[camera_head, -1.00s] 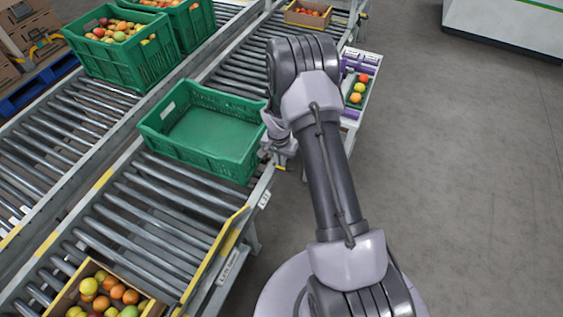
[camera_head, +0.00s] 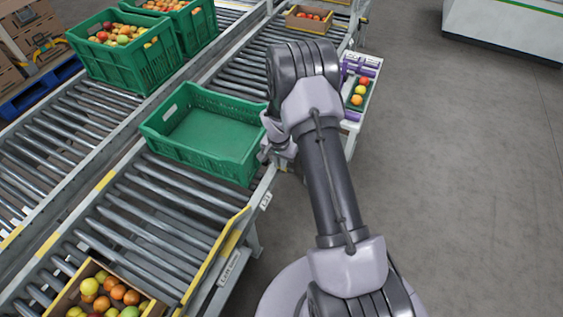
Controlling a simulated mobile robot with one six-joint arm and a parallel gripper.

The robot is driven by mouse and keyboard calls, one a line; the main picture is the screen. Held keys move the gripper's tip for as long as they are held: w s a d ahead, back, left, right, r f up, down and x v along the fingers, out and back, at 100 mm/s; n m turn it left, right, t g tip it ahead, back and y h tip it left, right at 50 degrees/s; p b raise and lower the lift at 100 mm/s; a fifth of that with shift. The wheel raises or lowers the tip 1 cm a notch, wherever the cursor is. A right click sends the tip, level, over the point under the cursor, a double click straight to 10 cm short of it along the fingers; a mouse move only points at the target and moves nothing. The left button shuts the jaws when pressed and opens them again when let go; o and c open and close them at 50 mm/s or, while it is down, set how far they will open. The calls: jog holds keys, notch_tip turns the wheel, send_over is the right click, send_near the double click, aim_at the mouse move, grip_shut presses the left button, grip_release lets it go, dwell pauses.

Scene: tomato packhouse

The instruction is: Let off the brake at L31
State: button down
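A small white label (camera_head: 266,200) sits on the side rail of the near roller lane; it seems to read L31, but the print is tiny. No brake lever can be clearly made out beside it. My gripper (camera_head: 272,152) is at the lane's right edge, just beyond the label and against the right end of the empty green crate (camera_head: 203,162) in this view. My own wrist hides much of it, so its fingers and whether it touches anything cannot be told. The crate stands upright on the rollers.
A yellow-edged stop plate (camera_head: 216,262) stands along the lane's near right side. A cardboard box of fruit (camera_head: 152,308) is at the lower left. Full green crates (camera_head: 122,66) stand on the far lane. A white stand (camera_head: 350,126) holds fruit beyond my arm. The floor at right is clear.

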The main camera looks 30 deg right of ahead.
jog(key=shift+w+d+r+p, duration=0.15)
jog(key=shift+w+r+p, duration=0.2)
jog(key=shift+r, duration=0.3)
jog(key=shift+w+d+r+p, duration=0.15)
jog(key=shift+r+p, duration=0.25)
jog(key=shift+r, duration=0.2)
jog(key=shift+s+a+r+p, duration=0.1)
jog(key=shift+s+r+p, duration=0.25)
jog(key=shift+r, duration=0.2)
jog(key=s+a+r+p, duration=0.1)
jog(key=s+a+r, duration=0.1)
jog(key=s+a, duration=0.3)
jog(key=shift+a, duration=0.65)
jog(key=s+a+r+n+t, duration=0.1)
jog(key=s+a+r, duration=0.15)
jog(key=r, duration=1.05)
jog(key=s+a+r+n+t, duration=0.1)
jog(key=s+a+r, duration=0.15)
jog(key=r, duration=1.05)
jog(key=s+a+r+n+t+y, duration=0.1)
jog(key=s+a+r+n, duration=0.1)
jog(key=s+r, duration=0.3)
jog(key=s+a+r+n+t+y, duration=0.1)
jog(key=s+a+r, duration=0.3)
jog(key=s, duration=0.8)
jog(key=shift+a+r+n+t+y, duration=0.3)
jog(key=shift+r+n+y, duration=0.2)
jog(key=shift+r, duration=0.05)
